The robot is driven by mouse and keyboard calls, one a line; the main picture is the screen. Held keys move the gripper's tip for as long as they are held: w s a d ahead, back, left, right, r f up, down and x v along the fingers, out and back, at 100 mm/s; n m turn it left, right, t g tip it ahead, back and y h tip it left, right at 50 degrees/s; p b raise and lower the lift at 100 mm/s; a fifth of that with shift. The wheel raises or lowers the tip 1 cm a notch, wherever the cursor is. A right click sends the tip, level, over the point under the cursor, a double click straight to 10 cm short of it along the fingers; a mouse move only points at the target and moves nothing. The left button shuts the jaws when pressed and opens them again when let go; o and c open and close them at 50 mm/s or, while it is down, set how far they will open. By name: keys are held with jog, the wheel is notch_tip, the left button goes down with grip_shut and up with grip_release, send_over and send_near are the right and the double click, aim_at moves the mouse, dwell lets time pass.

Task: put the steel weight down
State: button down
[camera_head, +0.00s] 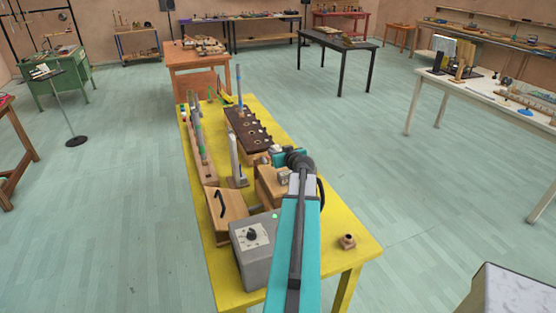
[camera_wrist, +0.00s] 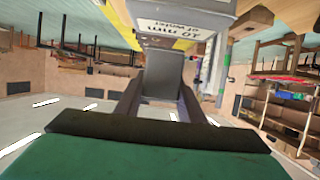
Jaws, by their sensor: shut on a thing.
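My gripper (camera_head: 284,172) is over the middle of the yellow table (camera_head: 222,283), by a light wooden box (camera_head: 268,190). In the wrist view, my two dark fingers (camera_wrist: 161,92) are closed on the sides of a plain grey block, which looks to be the steel weight (camera_wrist: 162,72). In the head view, a small grey piece of the weight (camera_head: 284,179) shows by the wooden box; my arm hides much of it. I cannot tell whether it touches the box. A grey thing with a printed label (camera_wrist: 175,38) lies beyond the weight in the wrist view.
A grey box with a dial (camera_head: 252,254) and a sloped wooden case (camera_head: 228,214) stand on the near left. A metal upright (camera_head: 235,158) and a dark board with holes (camera_head: 246,129) are farther back.

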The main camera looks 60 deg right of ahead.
aim_at(286, 173)
jog(key=shift+f, duration=0.2)
dwell(0.3)
jog(key=shift+f+p, duration=0.55)
jog(key=shift+f, duration=1.25)
jog(key=shift+f+b, duration=0.15)
jog(key=shift+b, duration=0.15)
jog(key=c, duration=1.2)
grip_release()
jog(key=shift+r+p, duration=0.2)
jog(key=shift+p, duration=0.1)
jog(key=shift+b+v, duration=1.8)
jog(key=shift+v, duration=2.8)
jog(key=shift+s+a+r+p, duration=0.1)
jog(key=shift+a+r+p, duration=0.05)
jog(key=shift+p, duration=0.35)
jog(key=shift+p+v, duration=1.05)
jog(key=shift+p, duration=0.15)
jog(key=shift+s+a, duration=0.1)
jog(key=shift+s, duration=0.05)
